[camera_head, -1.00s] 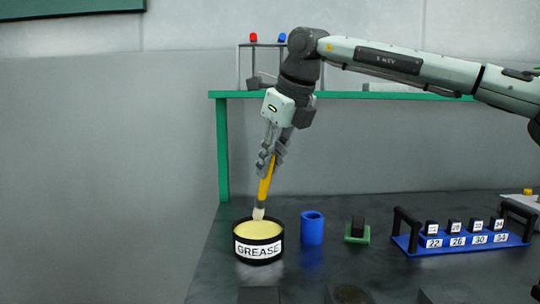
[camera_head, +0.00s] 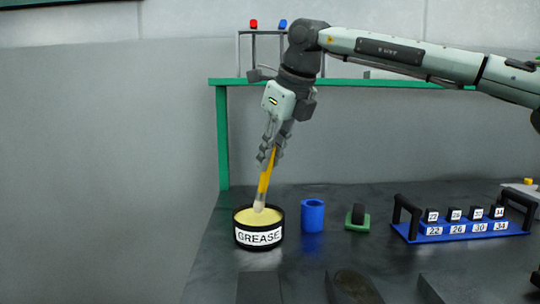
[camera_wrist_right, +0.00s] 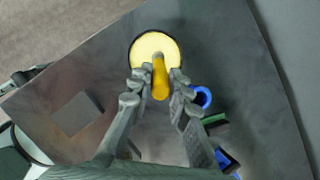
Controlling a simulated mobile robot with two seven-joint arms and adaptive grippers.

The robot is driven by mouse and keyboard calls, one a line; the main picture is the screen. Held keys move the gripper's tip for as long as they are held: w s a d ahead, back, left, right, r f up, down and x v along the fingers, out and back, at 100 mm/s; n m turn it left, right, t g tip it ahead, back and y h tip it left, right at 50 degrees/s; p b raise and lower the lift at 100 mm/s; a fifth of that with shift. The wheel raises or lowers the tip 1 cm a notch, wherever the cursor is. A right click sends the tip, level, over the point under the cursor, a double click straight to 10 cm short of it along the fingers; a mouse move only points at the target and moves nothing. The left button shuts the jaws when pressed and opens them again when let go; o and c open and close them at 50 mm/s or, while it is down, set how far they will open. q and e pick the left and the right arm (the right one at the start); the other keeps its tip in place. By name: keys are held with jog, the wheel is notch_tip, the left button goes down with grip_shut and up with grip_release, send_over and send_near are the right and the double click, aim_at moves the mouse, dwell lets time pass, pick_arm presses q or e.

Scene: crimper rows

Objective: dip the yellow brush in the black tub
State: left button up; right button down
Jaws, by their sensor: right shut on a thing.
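The black tub (camera_head: 259,244) labelled GREASE stands near the left edge of the dark table, filled with pale yellow grease. My right gripper (camera_head: 270,158) is shut on the yellow brush (camera_head: 265,180) and holds it above the tub, slightly tilted with bristles down. The pale bristles (camera_head: 259,206) overlap the grease in the head view; I cannot tell how deep the tip sits. In the right wrist view the fingers (camera_wrist_right: 155,88) grip the brush handle (camera_wrist_right: 160,82), with the grease (camera_wrist_right: 153,43) beyond it. My left gripper is not in view.
A blue cup (camera_head: 312,216) stands close to the right of the tub. Further right are a green block with a black top (camera_head: 357,218) and a blue rack (camera_head: 460,233) of numbered black blocks. A green frame (camera_head: 222,140) rises behind.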

jog(key=shift+f+b, duration=0.6)
jog(key=shift+f, duration=0.15)
dwell(0.7)
jog(key=shift+r, duration=0.1)
dwell(0.4)
notch_tip(320, 180, up, 3)
jog(key=shift+f+p, duration=0.15)
jog(key=shift+p, duration=0.95)
jog(key=shift+r+p, duration=0.4)
jog(key=shift+r, duration=1.7)
